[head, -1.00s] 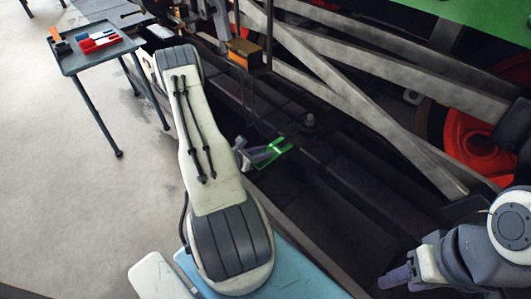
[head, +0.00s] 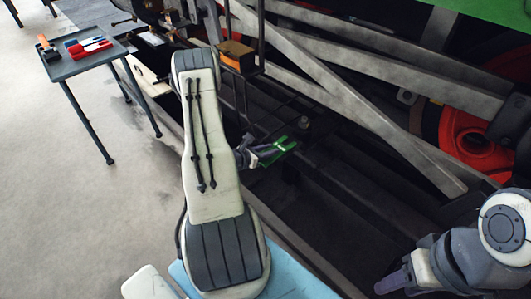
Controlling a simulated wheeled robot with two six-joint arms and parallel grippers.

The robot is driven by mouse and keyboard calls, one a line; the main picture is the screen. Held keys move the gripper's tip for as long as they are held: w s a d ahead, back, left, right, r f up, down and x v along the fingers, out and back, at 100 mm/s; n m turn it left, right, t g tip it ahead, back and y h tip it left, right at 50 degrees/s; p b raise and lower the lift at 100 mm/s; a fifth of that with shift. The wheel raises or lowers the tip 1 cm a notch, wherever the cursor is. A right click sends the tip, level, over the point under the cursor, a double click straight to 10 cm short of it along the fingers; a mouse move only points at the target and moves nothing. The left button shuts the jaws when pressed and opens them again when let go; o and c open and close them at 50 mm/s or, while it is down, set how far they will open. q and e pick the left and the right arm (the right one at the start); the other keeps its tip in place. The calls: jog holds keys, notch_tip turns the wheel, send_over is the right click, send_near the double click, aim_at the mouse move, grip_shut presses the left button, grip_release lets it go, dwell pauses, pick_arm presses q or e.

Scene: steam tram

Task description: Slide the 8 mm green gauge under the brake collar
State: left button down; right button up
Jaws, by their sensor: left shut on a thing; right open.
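The green gauge (head: 280,152) is a flat, bright green forked piece in the head view, over the dark space beside the tram frame. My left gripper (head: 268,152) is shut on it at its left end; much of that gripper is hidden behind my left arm. A small grey upright knob (head: 304,124) stands just beyond the gauge, up and to the right, and seems apart from it. I cannot tell whether it is the brake collar. My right gripper (head: 392,283) is open and empty at the lower right.
Pale crossing bars (head: 360,100) and a red wheel part (head: 475,142) lie at the right. A grey side table (head: 85,62) with red and blue gauges stands at upper left.

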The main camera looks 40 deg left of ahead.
aim_at(285, 145)
pick_arm(q)
jog(key=shift+w+d+b, duration=0.15)
jog(key=shift+w+b, duration=0.25)
jog(key=shift+w, duration=1.45)
jog(key=shift+w+d, duration=0.2)
jog(key=shift+w, duration=2.25)
jog(key=c, duration=0.6)
grip_release()
jog(key=shift+o, duration=0.2)
